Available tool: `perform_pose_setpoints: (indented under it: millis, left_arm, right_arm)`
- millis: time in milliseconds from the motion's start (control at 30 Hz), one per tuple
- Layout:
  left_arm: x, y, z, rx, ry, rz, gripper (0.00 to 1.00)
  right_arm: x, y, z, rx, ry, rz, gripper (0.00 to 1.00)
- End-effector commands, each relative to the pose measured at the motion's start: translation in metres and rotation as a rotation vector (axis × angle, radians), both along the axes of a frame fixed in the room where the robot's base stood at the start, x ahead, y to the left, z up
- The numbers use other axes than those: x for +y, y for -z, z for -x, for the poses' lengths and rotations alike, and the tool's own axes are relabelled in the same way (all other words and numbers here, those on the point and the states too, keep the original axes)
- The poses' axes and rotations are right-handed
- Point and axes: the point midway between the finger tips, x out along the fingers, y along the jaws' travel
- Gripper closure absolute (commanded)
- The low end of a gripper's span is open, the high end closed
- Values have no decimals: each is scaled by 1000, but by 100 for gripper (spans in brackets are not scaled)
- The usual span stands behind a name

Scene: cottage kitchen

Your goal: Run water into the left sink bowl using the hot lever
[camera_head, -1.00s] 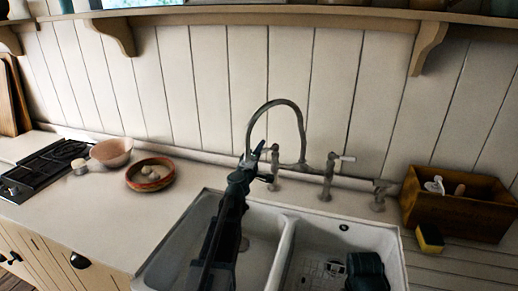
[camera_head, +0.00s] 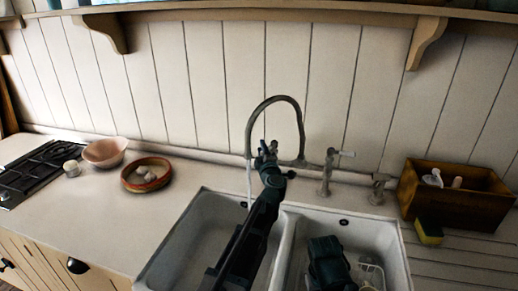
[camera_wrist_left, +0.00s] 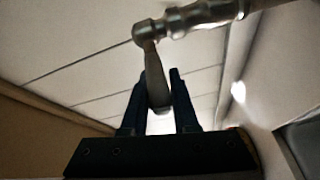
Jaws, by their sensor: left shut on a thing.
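The tap has a tall grey curved spout (camera_head: 273,99), and a thin stream of water (camera_head: 249,183) falls from it into the left sink bowl (camera_head: 198,230). My left gripper (camera_head: 267,149) is at the left side of the tap and covers most of the hot lever. In the left wrist view the hot lever (camera_wrist_left: 156,82) hangs from a metal valve stem, and the gripper's two dark fingers (camera_wrist_left: 159,104) are shut on it. The other lever (camera_head: 345,153), with a pale handle, stands to the right. My right gripper's fingers are not visible.
A dark part of my right arm shows over the right bowl, which holds a white rack (camera_head: 371,273). A wooden box (camera_head: 452,207) and a yellow sponge (camera_head: 430,233) stand at the right. Two bowls sit left on the counter. A shelf (camera_head: 300,12) runs above.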

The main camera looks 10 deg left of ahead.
Motion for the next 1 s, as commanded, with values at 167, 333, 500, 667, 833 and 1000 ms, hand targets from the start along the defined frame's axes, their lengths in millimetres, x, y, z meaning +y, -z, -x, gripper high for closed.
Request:
perform_pose_setpoints:
  millis: [167,333,500,667,833,1000]
  left_arm:
    - [-3,0,1,2,-89,-1,100]
    - [-4,0,4,2,-138,0,100]
    - [-5,0,5,2,-161,0,100]
    - [-5,0,6,3,-167,0,100]
    - [-4,0,6,2,-167,1,100]
    - [-5,0,6,2,-166,1,56]
  right_arm:
    - [0,0,0,0,0,0,46]
    - [0,0,0,0,0,0,46]
    - [0,0,0,0,0,0,46]
    - [0,0,0,0,0,0,46]
    - [0,0,0,0,0,0,46]
    - [0,0,0,0,0,0,46]
